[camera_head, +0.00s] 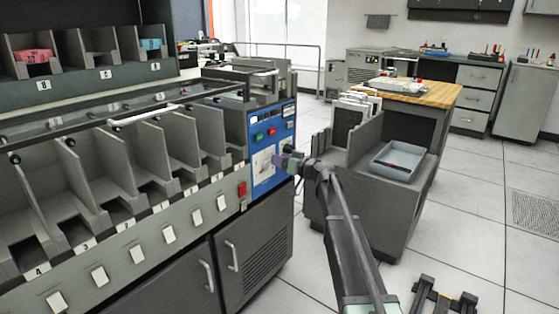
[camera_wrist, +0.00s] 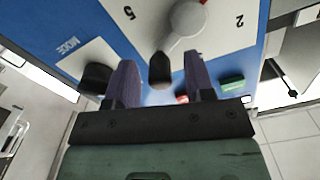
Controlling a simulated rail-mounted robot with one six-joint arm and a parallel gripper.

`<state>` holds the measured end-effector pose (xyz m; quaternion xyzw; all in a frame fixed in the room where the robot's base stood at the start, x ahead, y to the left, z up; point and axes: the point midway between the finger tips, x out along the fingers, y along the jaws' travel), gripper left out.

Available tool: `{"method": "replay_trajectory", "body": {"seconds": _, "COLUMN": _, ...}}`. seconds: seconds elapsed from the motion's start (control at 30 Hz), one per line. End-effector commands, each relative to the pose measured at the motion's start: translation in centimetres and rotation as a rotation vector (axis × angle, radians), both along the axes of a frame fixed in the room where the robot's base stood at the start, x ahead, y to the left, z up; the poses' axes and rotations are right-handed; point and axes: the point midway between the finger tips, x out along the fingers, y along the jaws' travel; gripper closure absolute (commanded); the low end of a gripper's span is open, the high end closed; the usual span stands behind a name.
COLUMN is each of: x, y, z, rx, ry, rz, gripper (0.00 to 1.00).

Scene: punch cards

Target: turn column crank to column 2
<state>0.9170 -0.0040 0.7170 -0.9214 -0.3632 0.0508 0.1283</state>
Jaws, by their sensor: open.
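The column crank (camera_wrist: 183,22) is a grey arm with a rounded hub on a white dial plate (camera_wrist: 225,22) of the blue panel (camera_head: 286,117). Its black handle knob (camera_wrist: 161,70) lies between my fingers in the wrist view, with the crank between the printed 5 on the left and 2 on the right. My gripper (camera_wrist: 161,77) is open, with one purple finger on each side of the knob and visible gaps to both. In the head view my gripper (camera_head: 283,162) is in front of the panel and hides the crank; the dial plate (camera_head: 263,165) partly shows.
A black MODE knob (camera_wrist: 97,78) sits close to my left finger in the wrist view. A red button (camera_wrist: 182,98) and a green button (camera_wrist: 232,85) are close to the right finger. A grey stand with a tray (camera_head: 397,161) is right of my arm. Open floor lies farther right.

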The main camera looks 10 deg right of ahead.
Motion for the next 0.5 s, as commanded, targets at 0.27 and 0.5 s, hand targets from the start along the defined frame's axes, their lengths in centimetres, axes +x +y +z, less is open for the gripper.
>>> {"method": "replay_trajectory", "body": {"seconds": 0.27, "x": 0.64, "y": 0.66, "z": -0.01, "rx": 0.0, "ry": 0.0, "rz": -0.001, "gripper": 0.51}}
{"method": "replay_trajectory", "body": {"seconds": 0.5, "x": 0.62, "y": 0.64, "z": -0.01, "rx": 0.0, "ry": 0.0, "rz": 0.0, "gripper": 0.79}}
